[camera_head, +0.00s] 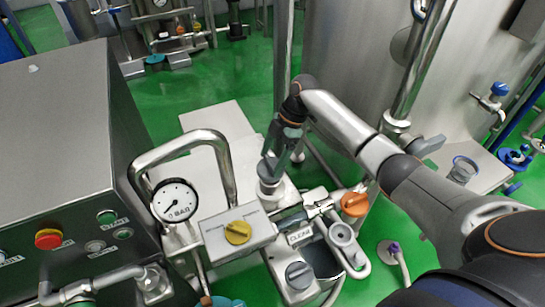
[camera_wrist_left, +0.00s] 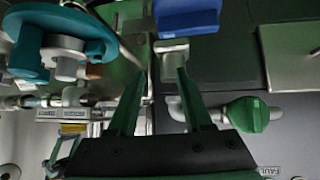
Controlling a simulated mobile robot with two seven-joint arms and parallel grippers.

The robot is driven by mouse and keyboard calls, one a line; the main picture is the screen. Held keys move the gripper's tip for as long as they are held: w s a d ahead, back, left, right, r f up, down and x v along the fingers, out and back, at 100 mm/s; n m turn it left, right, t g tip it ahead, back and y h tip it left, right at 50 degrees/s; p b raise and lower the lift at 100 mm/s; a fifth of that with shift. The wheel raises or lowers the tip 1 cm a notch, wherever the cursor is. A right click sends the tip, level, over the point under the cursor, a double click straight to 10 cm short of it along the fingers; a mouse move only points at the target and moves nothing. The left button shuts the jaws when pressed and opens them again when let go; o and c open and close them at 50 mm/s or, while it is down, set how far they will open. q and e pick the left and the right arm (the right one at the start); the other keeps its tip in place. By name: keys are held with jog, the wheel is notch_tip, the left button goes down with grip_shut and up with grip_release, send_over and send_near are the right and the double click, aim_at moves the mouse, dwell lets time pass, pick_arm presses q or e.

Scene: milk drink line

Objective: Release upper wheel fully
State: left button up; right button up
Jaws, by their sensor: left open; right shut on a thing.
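My right gripper (camera_head: 278,158) reaches down in the head view and is shut on a grey wheel-like knob (camera_head: 269,172), apparently the upper wheel. The fingers hide part of it, so its turn position cannot be told. A second grey knob (camera_head: 299,275) sits lower, at the front of the same pipework. A label plate (camera_head: 300,236) lies between them. My left gripper (camera_wrist_left: 156,82) shows only in the left wrist view, with its two fingers apart and nothing clearly between them.
A pressure gauge (camera_head: 174,201), a yellow knob (camera_head: 238,232) and an orange knob (camera_head: 355,203) surround the pipework. A control cabinet (camera_head: 55,130) stands left. In the left wrist view, a teal wheel (camera_wrist_left: 28,45) and a green knob (camera_wrist_left: 247,114) flank my left gripper.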

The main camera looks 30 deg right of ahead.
jog(key=o, duration=1.1)
jog(key=shift+o, duration=0.2)
jog(key=b+v, duration=0.1)
jog(key=v, duration=1.1)
jog(key=shift+r, duration=0.25)
jog(key=shift+d, duration=0.1)
